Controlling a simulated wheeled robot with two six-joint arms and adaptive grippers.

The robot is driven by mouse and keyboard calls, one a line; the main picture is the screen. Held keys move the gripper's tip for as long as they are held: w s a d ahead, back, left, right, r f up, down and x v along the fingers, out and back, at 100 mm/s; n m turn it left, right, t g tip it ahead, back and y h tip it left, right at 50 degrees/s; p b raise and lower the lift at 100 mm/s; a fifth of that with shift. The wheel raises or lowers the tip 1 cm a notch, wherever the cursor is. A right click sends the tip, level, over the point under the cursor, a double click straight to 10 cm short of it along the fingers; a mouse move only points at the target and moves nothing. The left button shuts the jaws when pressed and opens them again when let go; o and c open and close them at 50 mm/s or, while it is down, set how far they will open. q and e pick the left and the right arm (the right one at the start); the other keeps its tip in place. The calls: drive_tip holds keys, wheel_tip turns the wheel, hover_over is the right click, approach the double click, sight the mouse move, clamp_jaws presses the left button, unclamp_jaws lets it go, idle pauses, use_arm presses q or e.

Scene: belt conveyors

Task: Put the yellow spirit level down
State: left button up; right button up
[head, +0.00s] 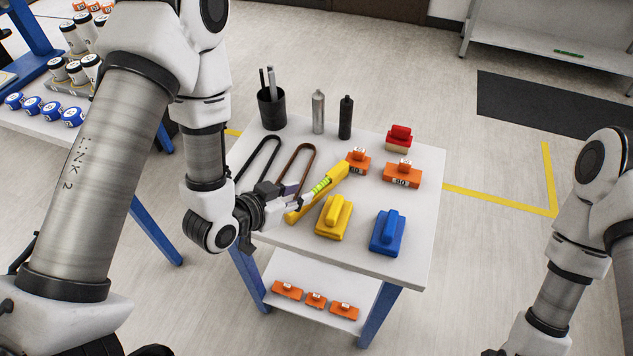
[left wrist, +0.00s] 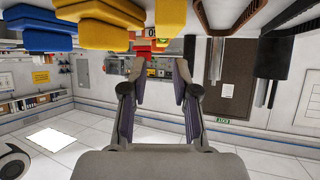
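The yellow spirit level (head: 337,175) with a green vial lies slanted on the white table (head: 411,245) in the head view. My left gripper (head: 303,198) is at its near left side and hides part of it. In the left wrist view, the fingers of my left gripper (left wrist: 158,72) stand apart with nothing between them. The spirit level (left wrist: 171,12) shows there at the top edge, outside the fingers. My right gripper is not visible; only part of my right arm shows at the right of the head view.
A yellow sanding block (head: 333,219) and a blue one (head: 387,234) sit close by. A black cup (head: 271,109) and two bottles stand at the back.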

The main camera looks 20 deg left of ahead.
sight(316, 187)
use_arm(q)
drive_tip(key=b, duration=0.2)
drive_tip(key=f+b, duration=0.1)
drive_tip(key=b, duration=0.2)
drive_tip(key=shift+w+a+f, duration=0.3)
drive_tip(key=shift+w+a, duration=0.05)
drive_tip(key=shift+w+d, duration=0.2)
drive_tip(key=shift+w, duration=0.05)
drive_tip(key=p+x, duration=0.1)
drive_tip(key=x, duration=0.3)
drive_tip(key=shift+w+d, duration=0.25)
drive_tip(key=shift+w+d+f, duration=0.1)
drive_tip(key=shift+w+f, duration=0.15)
drive_tip(key=shift+f, duration=0.05)
clamp_jaws()
